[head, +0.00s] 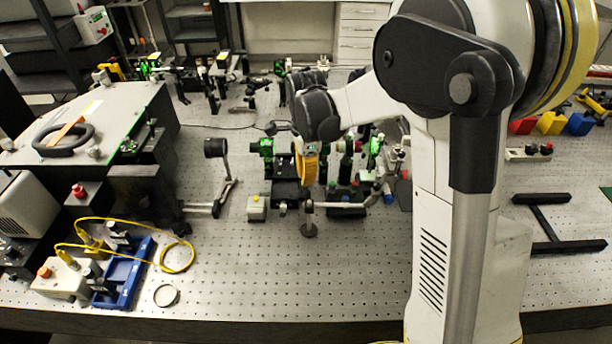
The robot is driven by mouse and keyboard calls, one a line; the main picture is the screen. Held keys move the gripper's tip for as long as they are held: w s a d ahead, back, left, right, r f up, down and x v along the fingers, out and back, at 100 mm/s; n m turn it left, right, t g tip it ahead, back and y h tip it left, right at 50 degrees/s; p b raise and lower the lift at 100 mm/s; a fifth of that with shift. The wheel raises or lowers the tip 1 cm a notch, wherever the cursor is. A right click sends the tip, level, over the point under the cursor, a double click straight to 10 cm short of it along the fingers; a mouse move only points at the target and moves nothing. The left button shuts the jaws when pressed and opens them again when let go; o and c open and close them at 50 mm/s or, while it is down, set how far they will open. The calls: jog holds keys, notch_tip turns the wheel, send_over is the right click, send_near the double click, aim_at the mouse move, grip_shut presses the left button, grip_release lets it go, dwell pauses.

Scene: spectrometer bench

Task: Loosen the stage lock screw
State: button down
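The stage appears to be the black low assembly (284,190) in the middle of the optical bench, with green-marked mounts around it. I cannot pick out its lock screw at this size. My arm reaches in from the right, and its dark wrist hangs above and just behind the stage area.
A post-mounted arm (340,204) is in front, and a dark mount (216,148) is to the left. A blue tray (124,274) and yellow cable (180,258) lie front left. The front-middle breadboard is clear.

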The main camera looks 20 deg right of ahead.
jog(key=shift+n, duration=0.4)
jog(key=n, duration=0.5)
jog(key=shift+n, duration=0.3)
jog(key=n, duration=1.2)
jog(key=shift+w+n, duration=0.1)
jog(key=shift+n, duration=0.2)
jog(key=n, duration=0.6)
jog(key=shift+n, duration=0.3)
jog(key=c, duration=1.4)
grip_release()
jog(key=shift+a, duration=0.1)
